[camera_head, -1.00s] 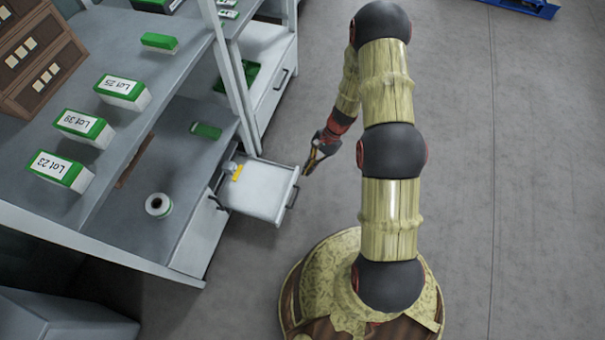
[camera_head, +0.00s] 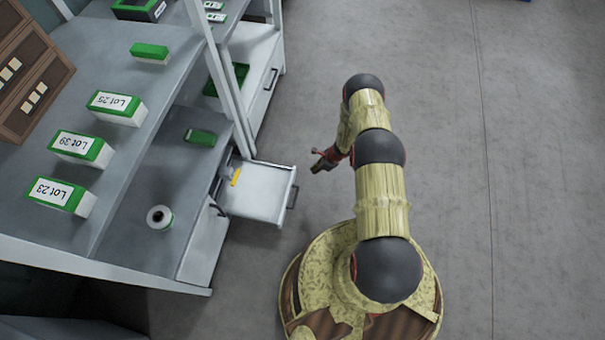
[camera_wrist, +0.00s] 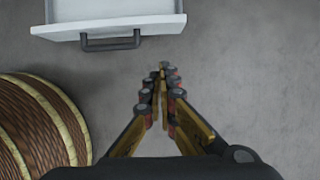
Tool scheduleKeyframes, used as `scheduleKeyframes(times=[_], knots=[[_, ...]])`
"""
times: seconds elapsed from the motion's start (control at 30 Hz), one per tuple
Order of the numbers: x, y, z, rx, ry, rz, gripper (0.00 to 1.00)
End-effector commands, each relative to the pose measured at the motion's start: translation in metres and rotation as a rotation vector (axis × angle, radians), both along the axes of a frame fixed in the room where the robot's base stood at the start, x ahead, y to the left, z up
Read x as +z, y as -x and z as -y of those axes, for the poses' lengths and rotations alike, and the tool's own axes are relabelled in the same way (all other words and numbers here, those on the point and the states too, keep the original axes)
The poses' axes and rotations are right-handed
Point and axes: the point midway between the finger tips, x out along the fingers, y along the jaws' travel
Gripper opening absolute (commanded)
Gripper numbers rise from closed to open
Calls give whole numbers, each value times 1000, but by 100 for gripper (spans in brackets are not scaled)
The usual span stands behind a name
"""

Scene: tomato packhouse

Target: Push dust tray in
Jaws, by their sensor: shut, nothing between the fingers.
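The dust tray (camera_head: 259,193) is a pale grey, shallow drawer with a dark bar handle. In the head view it sticks out from the cabinet under the bench, with a small yellow mark near its inner end. In the wrist view its front (camera_wrist: 112,27) and handle show at the top left. My gripper (camera_head: 315,170) is to the right of the tray front, apart from it. In the wrist view my gripper (camera_wrist: 162,68) has its fingertips together, with nothing between them, over the bare floor.
A bench with several green-and-white lot boxes (camera_head: 117,108) stands at the left. A tape roll (camera_head: 160,217) and a green box (camera_head: 200,137) lie on its lower shelf. Another drawer unit (camera_head: 262,85) is behind. The floor (camera_head: 430,60) to the right is clear.

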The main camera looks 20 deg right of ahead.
Motion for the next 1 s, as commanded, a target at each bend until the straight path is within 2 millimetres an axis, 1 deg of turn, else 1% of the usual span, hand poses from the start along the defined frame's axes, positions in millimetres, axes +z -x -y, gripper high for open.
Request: scheduleKeyframes(times=[0.17, 0.6, 0.7, 0.8, 1.0], knots=[[-17, -3, -4, -3, 2, -3, 0], [-97, -21, -30, -1, 1, -2, 0], [-94, -32, -43, 3, 1, 0, 0], [-93, -39, -53, 1, 1, 0, 0], [-92, -45, -61, -1, 1, -2, 0]])
